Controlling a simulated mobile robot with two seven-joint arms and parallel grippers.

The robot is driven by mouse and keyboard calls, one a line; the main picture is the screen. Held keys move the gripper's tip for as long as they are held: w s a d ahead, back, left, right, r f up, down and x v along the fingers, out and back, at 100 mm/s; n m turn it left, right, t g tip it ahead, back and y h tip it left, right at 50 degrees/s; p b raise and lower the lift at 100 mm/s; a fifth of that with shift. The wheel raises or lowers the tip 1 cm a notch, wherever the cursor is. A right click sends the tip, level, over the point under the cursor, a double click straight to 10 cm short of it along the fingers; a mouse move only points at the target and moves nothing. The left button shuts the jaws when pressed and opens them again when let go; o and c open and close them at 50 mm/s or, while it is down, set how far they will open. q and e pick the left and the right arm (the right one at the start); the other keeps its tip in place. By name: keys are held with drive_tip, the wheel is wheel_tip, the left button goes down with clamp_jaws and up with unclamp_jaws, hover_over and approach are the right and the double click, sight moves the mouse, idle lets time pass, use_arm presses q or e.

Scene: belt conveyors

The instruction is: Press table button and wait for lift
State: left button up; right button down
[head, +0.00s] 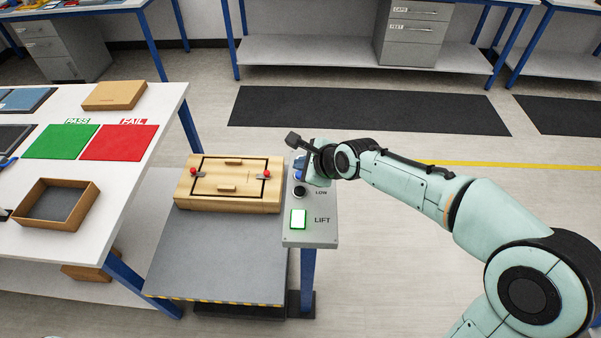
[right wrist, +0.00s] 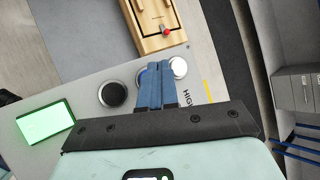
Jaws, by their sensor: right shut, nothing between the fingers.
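The grey control panel (head: 312,236) stands on a blue post beside the lift table (head: 215,265). It carries a rectangular button marked LIFT (head: 298,219), glowing with a green edge, and a black round button marked LOW (head: 299,192). My right gripper (head: 299,170) is shut and empty over the panel's far end. In the right wrist view its blue fingers (right wrist: 158,72) partly cover a round, pale, metal-ringed button (right wrist: 179,67) near the lettering HIGH. I cannot tell whether they touch it. My left gripper is not in view.
A wooden case (head: 229,183) with red knobs lies on the lift table. At left, a white workbench (head: 120,190) holds green PASS and red FAIL mats and cardboard trays. Open floor and a black mat (head: 365,110) lie beyond the panel.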

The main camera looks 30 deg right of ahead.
drive_tip(key=shift+f, duration=0.15)
idle(0.4)
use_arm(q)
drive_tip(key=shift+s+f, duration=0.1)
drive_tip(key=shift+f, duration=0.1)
use_arm(e)
drive_tip(key=shift+f, duration=0.25)
